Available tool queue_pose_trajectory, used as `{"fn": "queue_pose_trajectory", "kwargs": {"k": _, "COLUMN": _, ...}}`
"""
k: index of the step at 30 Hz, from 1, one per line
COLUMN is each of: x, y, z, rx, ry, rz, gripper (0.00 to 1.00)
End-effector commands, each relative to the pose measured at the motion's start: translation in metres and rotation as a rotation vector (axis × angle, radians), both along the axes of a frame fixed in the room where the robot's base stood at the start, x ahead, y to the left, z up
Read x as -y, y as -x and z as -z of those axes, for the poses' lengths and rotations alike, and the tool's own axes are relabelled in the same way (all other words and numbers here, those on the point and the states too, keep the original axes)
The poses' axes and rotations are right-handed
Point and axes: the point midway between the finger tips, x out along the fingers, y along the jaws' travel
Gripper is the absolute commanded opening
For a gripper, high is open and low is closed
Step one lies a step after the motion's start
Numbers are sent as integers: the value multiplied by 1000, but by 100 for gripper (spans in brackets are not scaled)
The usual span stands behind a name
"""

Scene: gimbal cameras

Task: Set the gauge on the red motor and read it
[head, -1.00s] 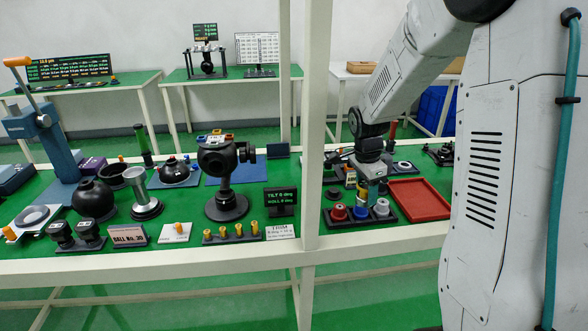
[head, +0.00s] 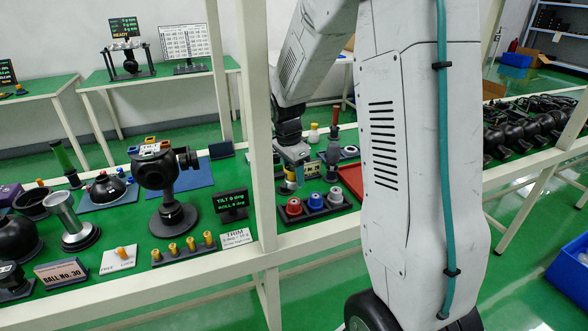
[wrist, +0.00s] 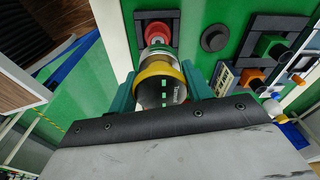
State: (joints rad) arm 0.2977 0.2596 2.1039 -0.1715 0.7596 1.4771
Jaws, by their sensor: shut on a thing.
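The red motor (head: 293,207) sits at the left end of a dark tray (head: 318,214) on the green bench, beside a blue one (head: 315,200) and a pale one (head: 335,195). My gripper (head: 291,174) is above the tray's left part. In the wrist view, my teal fingers (wrist: 160,88) are shut on the gauge (wrist: 160,70), a round body with a yellow band and a dark face with green marks too small to read. The red motor (wrist: 157,29) shows just past the gauge's far end. I cannot tell whether they touch.
A white post (head: 260,120) stands left of my arm. A red tray (head: 351,178) lies behind the motors, partly hidden by my arm. A black camera gimbal (head: 165,175), a tilt display (head: 232,203) and brass weights (head: 190,246) stand to the left.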

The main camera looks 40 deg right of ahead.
Motion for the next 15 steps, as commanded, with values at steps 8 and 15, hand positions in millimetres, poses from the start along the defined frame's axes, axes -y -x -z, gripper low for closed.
{"fn": "queue_pose_trajectory", "kwargs": {"k": 8, "x": 2, "y": 1, "z": 27, "rx": -2, "ry": 0, "rz": 1, "gripper": 25}}
{"fn": "queue_pose_trajectory", "kwargs": {"k": 15, "x": 2, "y": 1, "z": 44, "rx": -1, "ry": 0, "rz": 2, "gripper": 25}}
